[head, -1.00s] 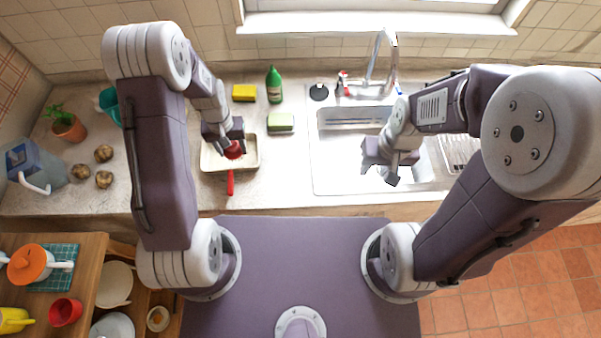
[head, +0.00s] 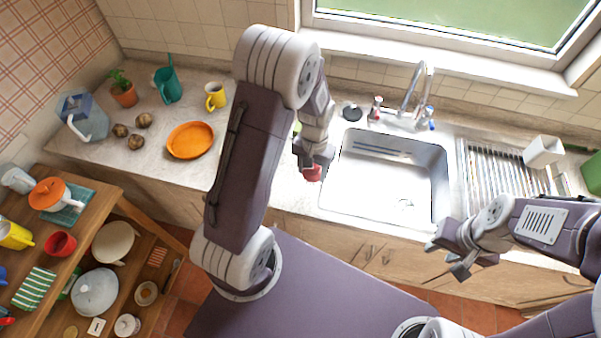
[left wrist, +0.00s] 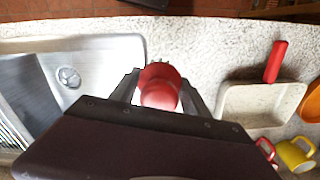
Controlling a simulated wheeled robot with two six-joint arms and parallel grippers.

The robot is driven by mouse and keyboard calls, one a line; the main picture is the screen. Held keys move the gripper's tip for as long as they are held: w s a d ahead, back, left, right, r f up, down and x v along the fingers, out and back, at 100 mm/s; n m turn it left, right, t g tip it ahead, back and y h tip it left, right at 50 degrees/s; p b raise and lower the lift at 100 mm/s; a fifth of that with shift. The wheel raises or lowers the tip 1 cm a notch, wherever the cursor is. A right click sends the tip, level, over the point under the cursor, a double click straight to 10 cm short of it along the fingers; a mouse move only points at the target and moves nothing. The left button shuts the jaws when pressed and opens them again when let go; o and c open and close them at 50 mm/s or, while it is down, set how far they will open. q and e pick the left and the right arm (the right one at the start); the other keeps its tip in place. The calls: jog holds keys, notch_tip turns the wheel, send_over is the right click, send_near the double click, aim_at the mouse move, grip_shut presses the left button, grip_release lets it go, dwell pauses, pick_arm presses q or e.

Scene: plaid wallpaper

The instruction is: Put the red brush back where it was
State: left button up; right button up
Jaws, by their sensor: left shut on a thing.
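My left gripper (head: 312,168) is shut on the red brush (left wrist: 160,88). The brush shows as a rounded red shape between the fingers in the left wrist view, with small dark tips at its far end. In the head view only a small red part of the brush (head: 312,174) shows below the fingers, at the left edge of the sink; the rest is hidden. My right gripper (head: 447,256) is empty, its fingers apart, in front of the counter's edge at the right.
The steel sink (head: 345,195) lies beside my left gripper. A cream pan with a red handle (left wrist: 275,62) lies on the counter; my arm hides it in the head view. An orange dish (head: 190,140) and yellow mug (head: 215,96) stand left. A drying rack (head: 500,165) is right.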

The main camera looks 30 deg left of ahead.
pick_arm(q)
jog(key=a+f, duration=0.1)
jog(key=a, duration=0.1)
jog(key=w+a+f, duration=0.1)
jog(key=a, duration=0.1)
jog(key=w+a+f+p, duration=0.1)
jog(key=a+f, duration=0.1)
jog(key=shift+w+a, duration=0.1)
jog(key=shift+w, duration=0.05)
jog(key=f, duration=0.2)
jog(key=f+p, duration=0.1)
jog(key=shift+d+f, duration=0.1)
jog(key=shift+d, duration=0.15)
jog(key=shift+f, duration=0.3)
jog(key=shift+a, duration=0.1)
jog(key=shift+f, duration=0.15)
jog(key=o, duration=1.3)
